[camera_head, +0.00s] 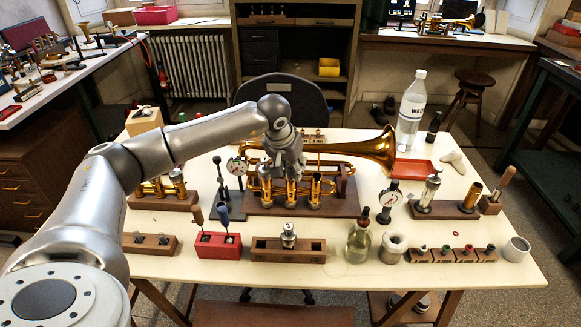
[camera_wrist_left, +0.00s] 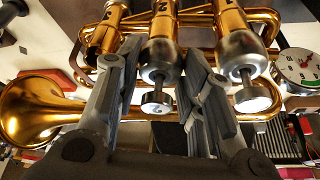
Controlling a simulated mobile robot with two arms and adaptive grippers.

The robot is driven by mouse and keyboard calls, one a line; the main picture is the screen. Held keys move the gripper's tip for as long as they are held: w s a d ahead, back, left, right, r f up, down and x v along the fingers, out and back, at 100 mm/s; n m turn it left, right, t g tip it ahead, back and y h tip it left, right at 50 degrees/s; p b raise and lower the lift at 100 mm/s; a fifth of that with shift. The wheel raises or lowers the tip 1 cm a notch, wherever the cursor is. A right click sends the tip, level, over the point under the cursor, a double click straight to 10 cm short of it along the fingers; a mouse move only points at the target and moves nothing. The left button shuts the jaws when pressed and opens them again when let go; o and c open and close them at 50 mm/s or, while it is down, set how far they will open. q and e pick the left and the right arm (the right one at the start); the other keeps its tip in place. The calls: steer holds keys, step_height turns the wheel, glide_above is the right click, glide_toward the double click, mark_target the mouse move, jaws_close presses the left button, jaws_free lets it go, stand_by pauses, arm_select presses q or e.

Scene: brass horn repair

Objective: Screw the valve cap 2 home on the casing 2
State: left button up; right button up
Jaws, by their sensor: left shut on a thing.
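The brass horn (camera_head: 350,148) lies in a wooden stand at the middle of the bench, its bell to the right. My left gripper (camera_head: 288,172) points down over its valve casings. In the left wrist view, my left gripper (camera_wrist_left: 160,58) has one finger on each side of the silver valve cap 2 (camera_wrist_left: 158,56) and is shut on it. The cap sits at the end of the middle casing 2 (camera_wrist_left: 162,20), with a stem and button showing. Whether its thread is seated, I cannot tell. A neighbouring casing (camera_wrist_left: 243,22) also has a silver cap. My right gripper is not in view.
A dial gauge (camera_head: 237,166) stands left of the casings. In front are a red block (camera_head: 218,252) with tools, a wooden block (camera_head: 262,254) holding a silver part, and a glass bottle (camera_head: 358,243). A large clear bottle (camera_head: 411,108) stands at the back right.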

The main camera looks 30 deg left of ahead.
arm_select(q)
steer(key=m+h, duration=0.1)
steer(key=m, duration=0.2)
steer(key=shift+a+m, duration=0.1)
steer(key=shift+m, duration=0.2)
steer(key=o, duration=1.2)
steer(key=shift+r, duration=0.1)
